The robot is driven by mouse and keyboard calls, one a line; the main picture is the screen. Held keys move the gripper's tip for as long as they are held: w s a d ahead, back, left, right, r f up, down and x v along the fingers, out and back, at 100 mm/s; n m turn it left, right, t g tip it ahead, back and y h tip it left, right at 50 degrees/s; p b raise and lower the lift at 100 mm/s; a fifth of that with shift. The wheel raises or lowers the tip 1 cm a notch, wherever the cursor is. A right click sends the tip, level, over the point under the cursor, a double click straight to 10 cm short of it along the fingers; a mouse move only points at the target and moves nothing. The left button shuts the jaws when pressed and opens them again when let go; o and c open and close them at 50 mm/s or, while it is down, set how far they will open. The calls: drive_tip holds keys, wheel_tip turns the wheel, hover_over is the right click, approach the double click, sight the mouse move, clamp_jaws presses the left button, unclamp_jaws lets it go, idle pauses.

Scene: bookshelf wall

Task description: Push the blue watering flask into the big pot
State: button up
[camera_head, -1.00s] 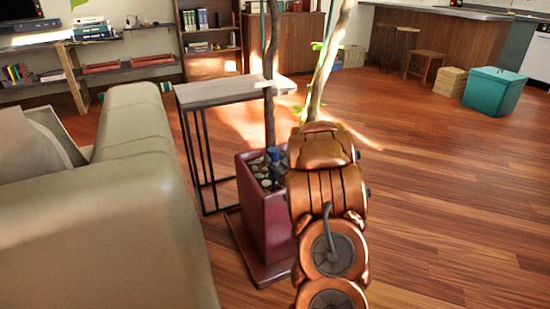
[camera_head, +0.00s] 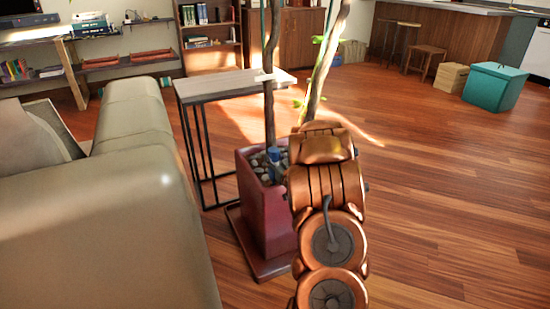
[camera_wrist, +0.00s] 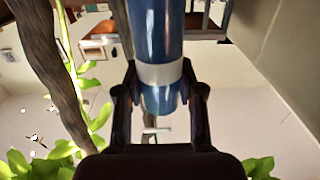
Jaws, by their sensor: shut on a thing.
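The blue watering flask (camera_wrist: 158,30) with a pale band fills the upper middle of the wrist view. My gripper (camera_wrist: 160,88) has a dark finger on each side of it and is shut on it. In the head view a small blue part of the flask (camera_head: 274,154) shows just above the soil and pebbles of the big maroon pot (camera_head: 265,217), beside the plant's trunk. My copper-coloured arm hides the pot's right side and most of my gripper. I cannot tell whether the flask touches the pebbles.
Two plant trunks (camera_head: 269,90) rise from the pot, close to my wrist. A narrow side table (camera_head: 225,88) stands behind the pot, and a beige sofa (camera_head: 100,225) is at left.

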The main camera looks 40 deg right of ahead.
drive_tip(key=shift+f, duration=0.2)
drive_tip(key=o, duration=1.2)
drive_tip(key=shift+o, duration=0.5)
drive_tip(key=o, duration=0.3)
drive_tip(key=shift+s+a+r+p, duration=0.3)
drive_tip(key=shift+s+a+r, duration=0.1)
drive_tip(key=shift+s, duration=0.7)
drive_tip(key=shift+s+a+r+p, duration=0.25)
drive_tip(key=shift+s+a, duration=0.1)
drive_tip(key=shift+s, duration=0.75)
drive_tip(key=shift+s+a+r+p, duration=0.3)
drive_tip(key=shift+s+a+r, duration=0.1)
drive_tip(key=shift+s, duration=0.7)
